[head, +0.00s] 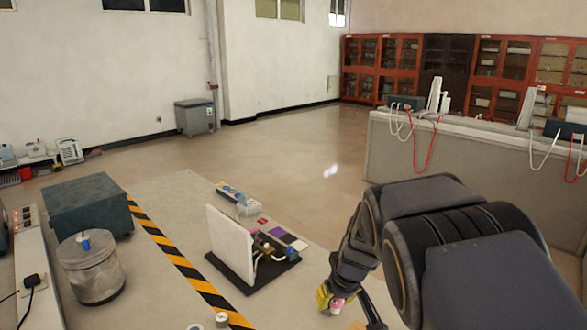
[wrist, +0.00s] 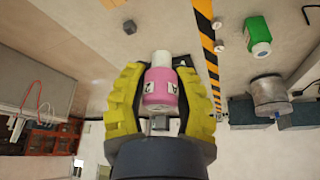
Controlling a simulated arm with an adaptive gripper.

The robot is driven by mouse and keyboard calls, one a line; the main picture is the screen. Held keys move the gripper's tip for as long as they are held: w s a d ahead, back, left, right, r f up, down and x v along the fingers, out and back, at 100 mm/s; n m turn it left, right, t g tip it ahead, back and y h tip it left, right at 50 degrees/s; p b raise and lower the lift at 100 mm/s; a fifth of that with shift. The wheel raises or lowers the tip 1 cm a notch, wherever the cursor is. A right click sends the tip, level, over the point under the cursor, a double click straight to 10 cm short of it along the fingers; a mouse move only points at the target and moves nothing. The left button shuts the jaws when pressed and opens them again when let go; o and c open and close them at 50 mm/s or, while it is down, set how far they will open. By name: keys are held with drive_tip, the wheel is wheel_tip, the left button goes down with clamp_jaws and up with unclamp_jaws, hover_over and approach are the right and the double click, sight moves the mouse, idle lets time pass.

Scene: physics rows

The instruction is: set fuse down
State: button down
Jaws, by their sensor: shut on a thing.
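My gripper (wrist: 160,95) has its yellow-padded fingers on both sides of a pink bottle-shaped thing (wrist: 158,86) with a white top, and is shut on it. In the head view, my gripper (head: 331,297) is at the lower middle, with a bit of the pink thing (head: 337,302) at its tips. I cannot make out for sure anything that looks like a fuse. Whether the pink thing touches a surface below is unclear.
A table (head: 165,200) with a black-yellow stripe carries a black-based board (head: 255,262), a power strip (head: 233,193), a metal pot (head: 92,268) and a dark box (head: 88,207). A green bottle (wrist: 257,34) and small grey pieces (wrist: 217,23) show in the wrist view.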

drive_tip(key=s+d+r+m, duration=0.1)
drive_tip(key=s+d+r+m+h, duration=0.1)
drive_tip(key=m, duration=0.1)
drive_tip(key=shift+d+r, duration=0.3)
drive_tip(key=shift+d, duration=0.05)
drive_tip(key=shift+w+f, duration=0.1)
drive_tip(key=w+a+f+n, duration=0.2)
drive_tip(key=w+a+f, duration=0.1)
drive_tip(key=a+f, duration=0.35)
drive_tip(key=n+y, duration=0.2)
drive_tip(key=n, duration=0.1)
approach(255, 323)
drive_tip(key=shift+w+a+f+g, duration=0.15)
drive_tip(key=shift+w+a+f, duration=0.1)
drive_tip(key=shift+w+f, duration=0.25)
drive_tip(key=shift+w+a+f+g, duration=0.15)
drive_tip(key=shift+w+a+f, duration=0.2)
drive_tip(key=shift+f, duration=0.3)
drive_tip(key=shift+w+f, duration=0.2)
drive_tip(key=shift+w, duration=0.15)
drive_tip(key=shift+w+a+f, duration=0.1)
drive_tip(key=shift+w+f, duration=0.05)
drive_tip(key=shift+f, duration=0.2)
drive_tip(key=shift+w+f, duration=0.1)
drive_tip(key=shift+f, duration=1.4)
